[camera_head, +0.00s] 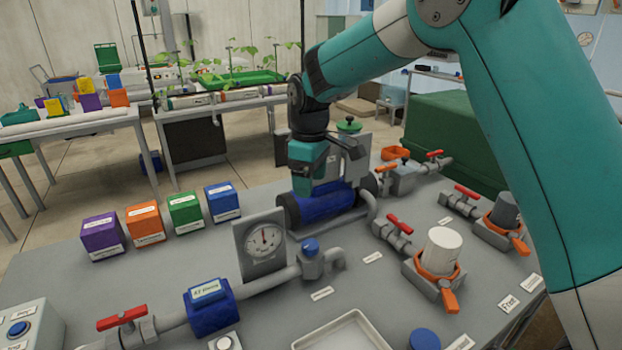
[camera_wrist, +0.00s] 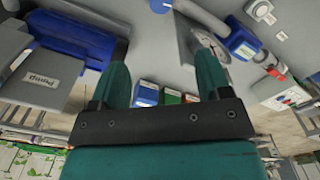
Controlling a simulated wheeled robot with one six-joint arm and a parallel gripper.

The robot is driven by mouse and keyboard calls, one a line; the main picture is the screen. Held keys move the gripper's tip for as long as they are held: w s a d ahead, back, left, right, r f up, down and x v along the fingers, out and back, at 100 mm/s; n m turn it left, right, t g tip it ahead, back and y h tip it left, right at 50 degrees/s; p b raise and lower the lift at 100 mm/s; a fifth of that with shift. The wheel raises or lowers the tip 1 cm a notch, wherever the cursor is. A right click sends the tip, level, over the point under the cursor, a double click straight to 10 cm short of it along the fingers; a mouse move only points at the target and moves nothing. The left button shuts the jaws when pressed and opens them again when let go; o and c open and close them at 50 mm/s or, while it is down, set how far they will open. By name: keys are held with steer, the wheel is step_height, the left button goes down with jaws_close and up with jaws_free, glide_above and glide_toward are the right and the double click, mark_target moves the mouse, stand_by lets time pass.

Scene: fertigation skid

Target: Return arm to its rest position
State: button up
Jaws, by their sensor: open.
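My gripper (camera_head: 307,190) hangs from my teal arm over the middle of the skid table, pointing down beside the blue cylinder (camera_head: 334,207). In the wrist view the two teal fingers of my gripper (camera_wrist: 160,80) stand apart with nothing between them. Small coloured boxes show past the fingers. In the head view the gripper's tip overlaps the blue cylinder's left part; I cannot tell whether they touch.
A round gauge (camera_head: 264,240) stands left of the gripper. Purple (camera_head: 101,236), orange (camera_head: 146,224), green (camera_head: 185,212) and blue (camera_head: 222,202) boxes line the back edge. Red-handled valves (camera_head: 393,232) and a white cup (camera_head: 442,250) stand right. A white tray (camera_head: 343,333) lies in front.

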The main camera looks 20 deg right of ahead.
steer(key=s+a+r+m+y, duration=0.1)
steer(key=s+a+r+y, duration=0.1)
steer(key=s, duration=1.4)
steer(key=s+a+r+m+y, duration=0.1)
steer(key=s+r, duration=0.3)
steer(key=s, duration=1.2)
steer(key=shift+s+a+r+m+y, duration=0.15)
steer(key=shift+a+m+y, duration=0.25)
steer(key=shift+a+y, duration=0.25)
